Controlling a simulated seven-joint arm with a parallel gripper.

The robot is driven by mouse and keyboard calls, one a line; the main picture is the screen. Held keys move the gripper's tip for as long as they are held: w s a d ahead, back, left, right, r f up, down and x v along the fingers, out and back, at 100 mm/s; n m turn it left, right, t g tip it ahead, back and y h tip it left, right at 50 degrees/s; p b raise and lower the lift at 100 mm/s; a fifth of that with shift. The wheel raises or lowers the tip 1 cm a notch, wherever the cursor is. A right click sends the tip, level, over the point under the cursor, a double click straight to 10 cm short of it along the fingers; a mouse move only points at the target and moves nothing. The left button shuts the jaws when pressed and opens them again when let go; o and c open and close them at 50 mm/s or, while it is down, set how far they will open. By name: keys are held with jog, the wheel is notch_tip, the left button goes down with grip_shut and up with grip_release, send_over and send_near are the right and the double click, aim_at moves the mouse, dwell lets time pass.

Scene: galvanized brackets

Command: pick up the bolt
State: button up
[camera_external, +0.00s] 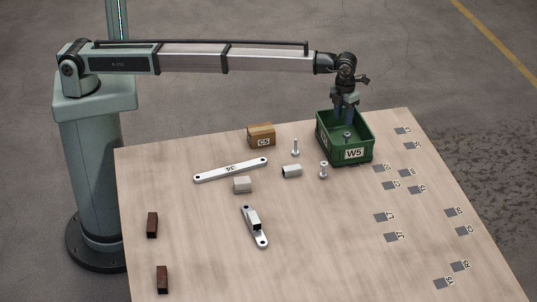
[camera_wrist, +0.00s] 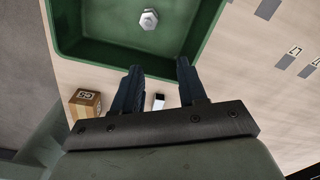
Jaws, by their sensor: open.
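A silver bolt (camera_external: 347,135) is inside the green bin (camera_external: 354,154) marked W5. In the wrist view its hex head (camera_wrist: 149,19) faces the camera, above the bin floor (camera_wrist: 105,22). Two more bolts stand upright on the table outside the bin: one (camera_external: 296,147) to its left and one (camera_external: 323,170) near its front left corner. My gripper (camera_external: 345,115) is over the back part of the bin, pointing down. Its two dark fingers are apart with nothing between them; in the wrist view the gripper (camera_wrist: 159,67) shows below the bolt head.
Two brown blocks (camera_external: 152,225) (camera_external: 162,280) are at left. Flat grey labelled patches mark the right side.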

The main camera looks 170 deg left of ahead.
jog(key=s+d+n, duration=0.1)
jog(key=d, duration=0.8)
jog(key=n, duration=2.2)
send_over(296, 140)
notch_tip(296, 140, down, 8)
jog(key=shift+f, duration=0.15)
jog(key=shift+s+f, duration=0.1)
jog(key=shift+f, duration=2.55)
jog(key=shift+c, duration=0.2)
grip_shut()
